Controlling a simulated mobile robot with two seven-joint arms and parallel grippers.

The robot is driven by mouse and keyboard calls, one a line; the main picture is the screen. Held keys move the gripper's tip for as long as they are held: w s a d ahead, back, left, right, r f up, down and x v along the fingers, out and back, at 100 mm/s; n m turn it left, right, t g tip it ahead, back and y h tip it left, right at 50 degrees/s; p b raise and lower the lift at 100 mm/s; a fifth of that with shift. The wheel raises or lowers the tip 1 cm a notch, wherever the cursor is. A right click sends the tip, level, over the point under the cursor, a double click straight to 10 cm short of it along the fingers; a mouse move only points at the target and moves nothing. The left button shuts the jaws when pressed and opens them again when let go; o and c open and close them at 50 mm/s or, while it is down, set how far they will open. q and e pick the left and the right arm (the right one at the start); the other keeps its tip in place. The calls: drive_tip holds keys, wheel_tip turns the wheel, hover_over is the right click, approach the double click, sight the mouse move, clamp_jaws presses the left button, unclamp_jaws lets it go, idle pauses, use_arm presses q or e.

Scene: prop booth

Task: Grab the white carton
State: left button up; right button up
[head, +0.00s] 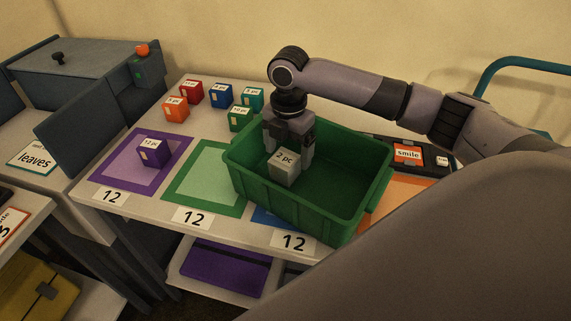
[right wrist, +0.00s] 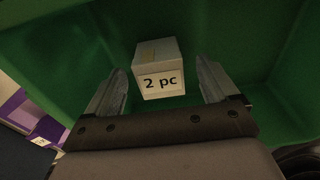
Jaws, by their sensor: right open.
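The white carton (head: 284,168), a small box labelled "2 pc", is in the left part of the green crate (head: 337,222). In the right wrist view the carton (right wrist: 159,68) lies ahead of and between my fingers, with green crate walls around it. My right gripper (head: 289,152) reaches down into the crate at the carton. In the right wrist view my right gripper (right wrist: 165,90) is open, with a gap between each finger and the carton. Whether the carton rests flat on the crate floor is hard to tell. My left gripper is not in view.
The crate stands on a white table (head: 152,209) over coloured mats. A purple box (head: 153,151) sits on the purple mat (head: 113,176). Several small coloured boxes, including a red one (head: 191,92), stand behind. A dark tray with a "smile" card (head: 408,153) lies right of the crate.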

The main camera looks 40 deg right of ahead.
sight(286, 157)
drive_tip(key=f, duration=0.4)
drive_tip(key=shift+a+f, duration=0.25)
drive_tip(key=shift+f, duration=0.05)
drive_tip(key=c, duration=1.1)
drive_tip(key=shift+r, duration=0.1)
